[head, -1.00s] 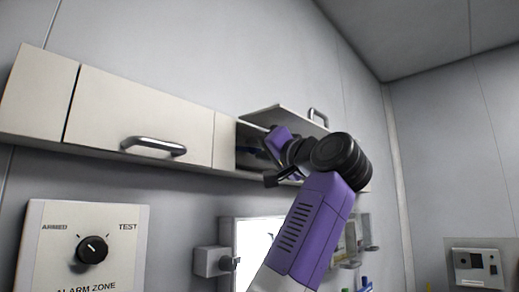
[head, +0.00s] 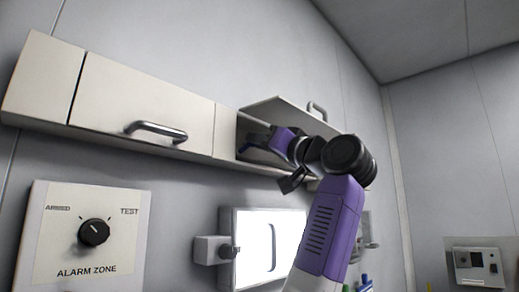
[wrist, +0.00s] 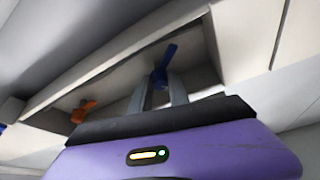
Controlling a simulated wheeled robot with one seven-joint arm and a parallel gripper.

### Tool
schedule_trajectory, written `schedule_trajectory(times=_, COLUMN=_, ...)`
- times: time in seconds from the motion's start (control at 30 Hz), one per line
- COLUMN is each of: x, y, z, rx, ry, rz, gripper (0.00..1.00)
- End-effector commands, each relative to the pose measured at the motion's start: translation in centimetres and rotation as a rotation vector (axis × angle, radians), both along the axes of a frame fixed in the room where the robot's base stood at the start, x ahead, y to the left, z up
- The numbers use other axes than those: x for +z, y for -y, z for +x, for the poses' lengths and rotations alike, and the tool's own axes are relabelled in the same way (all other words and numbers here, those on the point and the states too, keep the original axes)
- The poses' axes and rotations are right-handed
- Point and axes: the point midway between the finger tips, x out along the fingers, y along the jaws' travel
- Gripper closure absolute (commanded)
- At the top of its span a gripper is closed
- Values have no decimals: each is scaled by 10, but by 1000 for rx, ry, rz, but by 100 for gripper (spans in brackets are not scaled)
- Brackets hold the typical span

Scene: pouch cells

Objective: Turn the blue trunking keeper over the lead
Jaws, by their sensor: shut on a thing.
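The blue trunking keeper (wrist: 164,66) shows in the wrist view as a small blue lever, tilted, inside a recess of the wall cupboard. My gripper (wrist: 159,82) is shut on it, with a grey finger on either side. In the head view my purple gripper body reaches left into the open cupboard bay, and a bit of blue (head: 246,148) shows at its tip. The fingers are too small there to make out. I cannot make out the lead in either view.
An orange lever (wrist: 83,111) sits further left in the same recess. A raised flap (head: 281,112) covers the open bay from above. A closed cupboard door (head: 146,105), an alarm-zone dial (head: 93,232) and a bright panel (head: 262,232) are nearby.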

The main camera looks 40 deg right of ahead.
Motion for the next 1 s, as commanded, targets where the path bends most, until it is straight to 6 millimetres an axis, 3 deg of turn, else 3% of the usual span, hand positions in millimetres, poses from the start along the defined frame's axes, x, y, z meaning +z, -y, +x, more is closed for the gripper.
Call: schedule_trajectory(times=1.0, x=1, y=6, z=1, rx=0, ry=25, rz=-912, gripper=100)
